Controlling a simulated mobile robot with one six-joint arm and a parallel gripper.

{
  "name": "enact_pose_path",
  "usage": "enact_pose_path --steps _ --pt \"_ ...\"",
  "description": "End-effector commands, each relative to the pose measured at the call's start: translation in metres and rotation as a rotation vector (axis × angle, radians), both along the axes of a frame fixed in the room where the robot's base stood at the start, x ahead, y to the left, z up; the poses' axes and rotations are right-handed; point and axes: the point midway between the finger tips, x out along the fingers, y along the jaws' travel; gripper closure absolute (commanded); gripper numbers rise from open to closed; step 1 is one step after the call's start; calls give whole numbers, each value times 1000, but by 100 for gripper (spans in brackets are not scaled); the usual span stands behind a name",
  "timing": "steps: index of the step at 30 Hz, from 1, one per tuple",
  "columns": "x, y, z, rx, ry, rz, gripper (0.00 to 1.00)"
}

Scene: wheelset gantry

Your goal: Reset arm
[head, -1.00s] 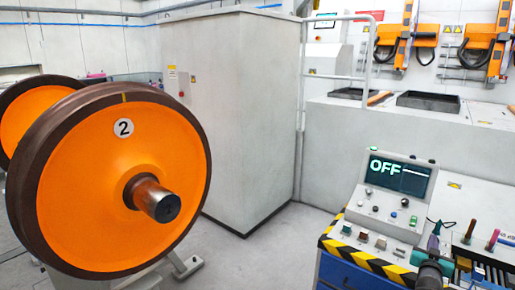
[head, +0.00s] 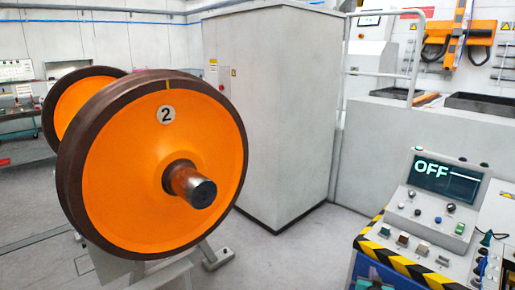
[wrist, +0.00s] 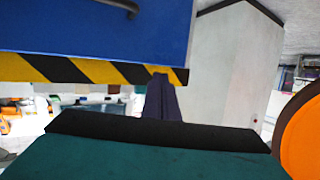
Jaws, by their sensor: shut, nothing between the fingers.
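My gripper (wrist: 163,98) shows in the wrist view as a dark, narrow pair of fingers beyond a teal and black body that fills the lower part. The fingers are shut and empty. Behind them are a blue panel and a yellow-black striped edge, seen upside down. Part of an orange wheel (wrist: 300,138) also shows at the right of the wrist view.
The control console (head: 447,178) stands at the right, its screen reading OFF, with buttons and a striped front edge. A tall grey cabinet (head: 275,105) stands behind the wheelset. Bare floor (head: 285,255) lies between wheelset and console. Black trays sit on the back ledge.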

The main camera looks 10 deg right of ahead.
Motion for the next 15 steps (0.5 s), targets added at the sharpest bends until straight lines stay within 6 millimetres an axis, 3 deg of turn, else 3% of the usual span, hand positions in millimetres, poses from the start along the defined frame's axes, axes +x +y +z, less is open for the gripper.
enact_pose_path --steps 1,8,15 --pt "3 22 -20 16 27 24 100" --pt "2 106 -98 88 174 106 100" --pt "-23 191 -179 152 365 187 100"
